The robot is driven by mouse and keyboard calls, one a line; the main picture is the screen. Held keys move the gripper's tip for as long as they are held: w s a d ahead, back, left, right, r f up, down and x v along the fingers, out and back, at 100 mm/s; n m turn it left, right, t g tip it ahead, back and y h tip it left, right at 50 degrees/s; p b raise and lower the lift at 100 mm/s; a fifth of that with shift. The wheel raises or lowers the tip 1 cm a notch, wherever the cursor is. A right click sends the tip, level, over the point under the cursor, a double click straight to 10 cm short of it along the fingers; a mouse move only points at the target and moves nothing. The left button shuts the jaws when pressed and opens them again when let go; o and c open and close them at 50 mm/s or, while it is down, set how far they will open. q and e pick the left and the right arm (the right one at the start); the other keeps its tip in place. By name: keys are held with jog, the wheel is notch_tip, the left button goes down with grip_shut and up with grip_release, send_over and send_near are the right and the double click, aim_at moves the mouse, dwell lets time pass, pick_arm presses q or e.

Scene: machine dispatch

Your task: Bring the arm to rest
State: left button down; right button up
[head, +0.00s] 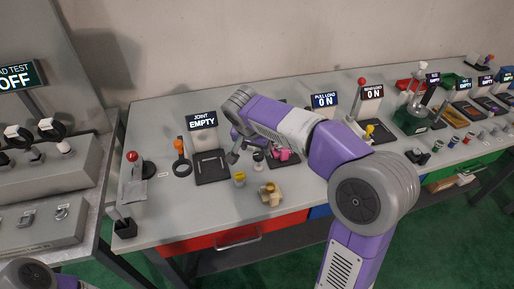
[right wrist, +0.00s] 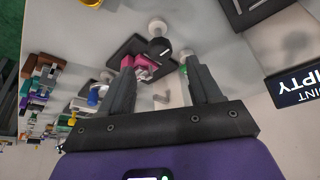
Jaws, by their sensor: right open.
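My right arm (head: 295,124) reaches in from the lower right and bends over the long grey table. Its gripper (head: 233,156) hangs above the table in front of the "JOINT EMPTY" sign (head: 203,120). In the right wrist view the two dark fingers (right wrist: 158,82) stand apart with nothing held between them. A pink part (right wrist: 145,66) on a dark pad shows beyond the fingers; it also shows in the head view (head: 284,155), partly hidden by the arm. Part of my left arm shows at the bottom left of the head view; its gripper is out of the picture.
A dark tray (head: 211,168), an orange-topped post (head: 179,147) and a red-knobbed lever (head: 132,157) stand left of the gripper. A yellow-topped cup (head: 239,178) and a brass fitting (head: 270,193) are near the front edge. More stations crowd the right. Bare table (head: 160,222) lies front left.

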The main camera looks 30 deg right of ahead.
jog(key=shift+v, duration=1.05)
